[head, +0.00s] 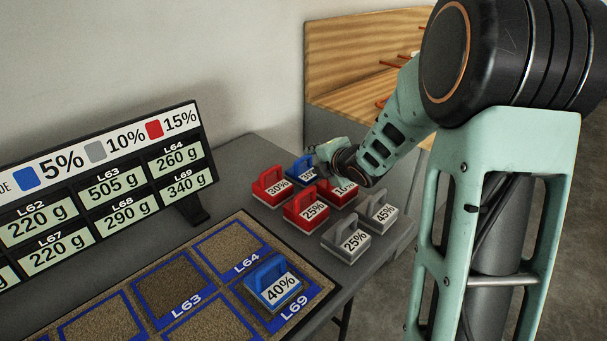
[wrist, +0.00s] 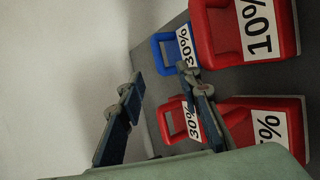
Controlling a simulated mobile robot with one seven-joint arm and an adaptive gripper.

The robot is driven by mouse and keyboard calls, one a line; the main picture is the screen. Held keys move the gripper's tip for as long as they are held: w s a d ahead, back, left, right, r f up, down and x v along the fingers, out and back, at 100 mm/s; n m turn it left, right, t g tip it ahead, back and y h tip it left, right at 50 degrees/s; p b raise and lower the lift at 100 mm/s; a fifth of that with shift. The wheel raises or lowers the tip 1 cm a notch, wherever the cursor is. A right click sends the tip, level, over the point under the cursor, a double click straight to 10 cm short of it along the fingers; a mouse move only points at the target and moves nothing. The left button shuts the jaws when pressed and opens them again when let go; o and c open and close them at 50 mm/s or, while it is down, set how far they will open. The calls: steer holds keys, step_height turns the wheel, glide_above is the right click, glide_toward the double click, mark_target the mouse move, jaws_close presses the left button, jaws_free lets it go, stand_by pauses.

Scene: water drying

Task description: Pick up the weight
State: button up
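Several weights with handles and percent labels stand at the table's far right. A blue weight (head: 297,166) is partly hidden behind my gripper (head: 318,158); the wrist view shows it labelled 30% (wrist: 165,57). A red 30% weight (head: 271,187) stands in front of it and shows in the wrist view (wrist: 174,117). A red 25% weight (head: 305,209) and a red 10% weight (head: 340,192) stand beside them. In the wrist view my gripper (wrist: 160,76) is open, its fingers apart with nothing between them. The blue weight lies beyond the fingertips.
Grey weights, 25% (head: 346,241) and 45% (head: 379,213), stand near the table's right edge. A blue 40% weight (head: 272,283) sits on cell L69 of the sand-coloured tray (head: 225,243). A display board (head: 100,190) stands left. A wooden rack (head: 365,50) is behind.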

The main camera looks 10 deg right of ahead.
mark_target(301, 160)
steer(key=x, duration=0.2)
steer(key=b+x, duration=0.1)
steer(key=x, duration=0.4)
steer(key=shift+a, duration=0.45)
steer(key=shift+w+a+f+b, duration=0.1)
steer(key=shift+w+f+b, duration=0.2)
steer(key=shift+w, duration=0.3)
steer(key=shift+c, duration=0.4)
jaws_close()
steer(key=shift+r, duration=0.1)
